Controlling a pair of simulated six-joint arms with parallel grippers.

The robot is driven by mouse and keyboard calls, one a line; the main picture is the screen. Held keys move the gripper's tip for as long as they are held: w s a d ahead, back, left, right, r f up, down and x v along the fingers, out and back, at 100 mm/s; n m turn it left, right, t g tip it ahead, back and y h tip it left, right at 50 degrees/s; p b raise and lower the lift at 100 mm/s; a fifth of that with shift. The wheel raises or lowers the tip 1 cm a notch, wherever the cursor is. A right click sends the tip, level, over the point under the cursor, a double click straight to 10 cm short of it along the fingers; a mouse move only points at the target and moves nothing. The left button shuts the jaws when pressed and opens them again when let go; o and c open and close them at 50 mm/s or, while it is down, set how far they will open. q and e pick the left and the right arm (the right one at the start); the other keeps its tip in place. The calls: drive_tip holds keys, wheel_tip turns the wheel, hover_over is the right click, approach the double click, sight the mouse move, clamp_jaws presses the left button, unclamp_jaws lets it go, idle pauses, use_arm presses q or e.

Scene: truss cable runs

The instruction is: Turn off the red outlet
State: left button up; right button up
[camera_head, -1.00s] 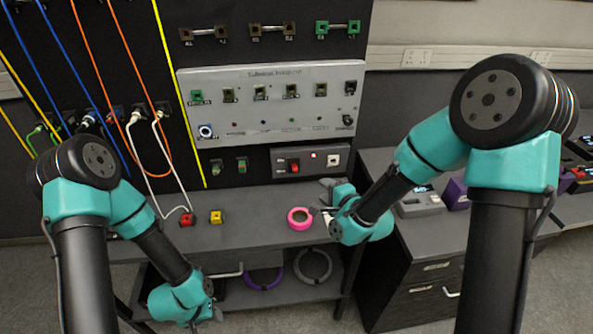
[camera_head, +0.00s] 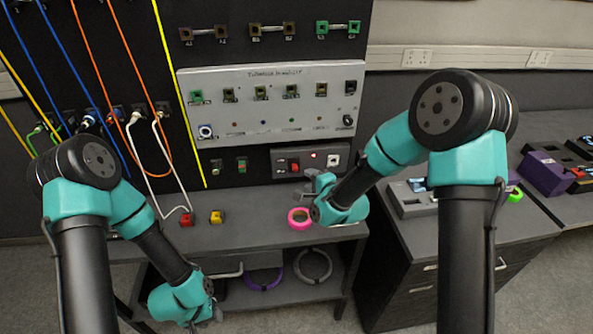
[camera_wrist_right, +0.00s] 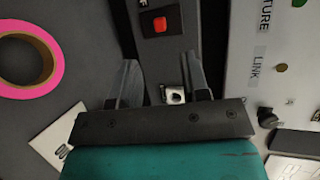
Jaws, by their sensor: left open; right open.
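A red rocker switch (camera_head: 294,166) sits on a dark switch panel (camera_head: 312,154) low on the board. The red switch also shows in the right wrist view (camera_wrist_right: 160,24), at the top, beyond the fingertips. A pale square socket (camera_head: 333,160) is at the panel's right end. A metallic square part (camera_wrist_right: 175,95) shows between the finger bases. My right gripper (camera_head: 300,188) is open and empty in front of the panel, apart from the switch. My left gripper (camera_head: 214,313) hangs low, below the bench top; the head view shows its fingers only small.
A pink tape roll (camera_head: 299,219) lies on the bench beneath my right gripper. A red block (camera_head: 187,219) with a white cable and a yellow block (camera_head: 217,217) are further left. A labelled grey panel (camera_head: 270,104) is above the switch panel. Drawers stand to the right.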

sight(296, 170)
drive_tip(key=x, duration=0.9)
drive_tip(key=shift+w+a, duration=0.15)
drive_tip(key=shift+w, duration=0.05)
drive_tip(key=shift+c, duration=0.4)
clamp_jaws()
